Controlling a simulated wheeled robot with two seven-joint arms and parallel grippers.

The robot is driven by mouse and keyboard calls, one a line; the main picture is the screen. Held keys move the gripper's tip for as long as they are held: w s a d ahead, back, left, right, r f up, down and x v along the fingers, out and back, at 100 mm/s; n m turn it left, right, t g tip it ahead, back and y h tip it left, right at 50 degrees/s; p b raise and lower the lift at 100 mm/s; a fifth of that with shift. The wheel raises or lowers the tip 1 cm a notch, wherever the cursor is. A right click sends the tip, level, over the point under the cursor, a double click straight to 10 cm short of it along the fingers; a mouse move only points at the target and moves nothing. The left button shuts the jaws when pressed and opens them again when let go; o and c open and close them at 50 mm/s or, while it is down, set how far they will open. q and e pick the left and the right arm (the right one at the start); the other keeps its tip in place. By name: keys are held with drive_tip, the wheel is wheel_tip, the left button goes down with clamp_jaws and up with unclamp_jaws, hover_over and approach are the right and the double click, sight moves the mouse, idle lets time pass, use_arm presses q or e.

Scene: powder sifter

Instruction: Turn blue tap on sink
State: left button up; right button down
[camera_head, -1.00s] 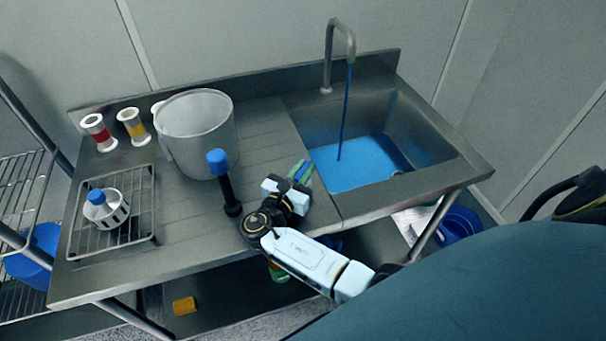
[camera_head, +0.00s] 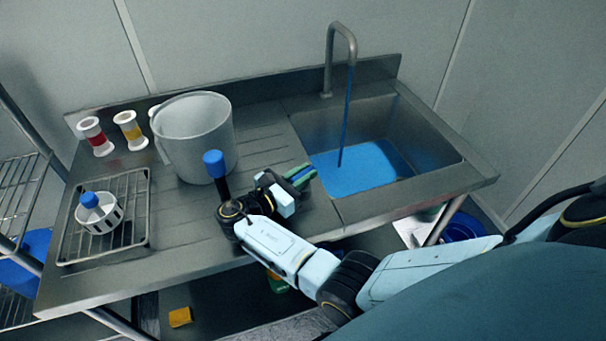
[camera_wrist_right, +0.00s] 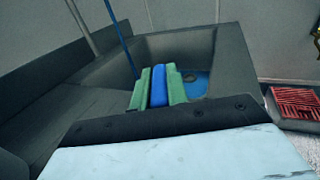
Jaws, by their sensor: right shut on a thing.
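The steel sink (camera_head: 375,160) is at the right of the counter and holds blue water (camera_head: 362,167). Its curved grey faucet (camera_head: 343,45) pours a thin blue stream, also seen in the wrist view (camera_wrist_right: 122,40). My right gripper (camera_head: 302,176) is at the sink's left rim. In the right wrist view its green fingers (camera_wrist_right: 158,86) are closed around a blue piece (camera_wrist_right: 159,86). I cannot tell whether this piece is the blue tap, as the fingers hide most of it. A dark post with a blue top (camera_head: 213,164) stands left of my wrist. My left gripper is out of view.
A grey bucket (camera_head: 195,135) stands on the counter. Red-banded (camera_head: 96,137) and yellow-banded (camera_head: 131,130) spools stand at the back left. A wire rack (camera_head: 135,235) holds a white container with a blue cap (camera_head: 98,212). A wire shelf is at the far left.

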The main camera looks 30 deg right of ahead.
sight(304, 172)
drive_tip(key=shift+r, duration=0.1)
drive_tip(key=c, duration=1.4)
unclamp_jaws()
wheel_tip(304, 172, up, 10)
drive_tip(key=p, duration=0.2)
drive_tip(key=shift+p, duration=0.4)
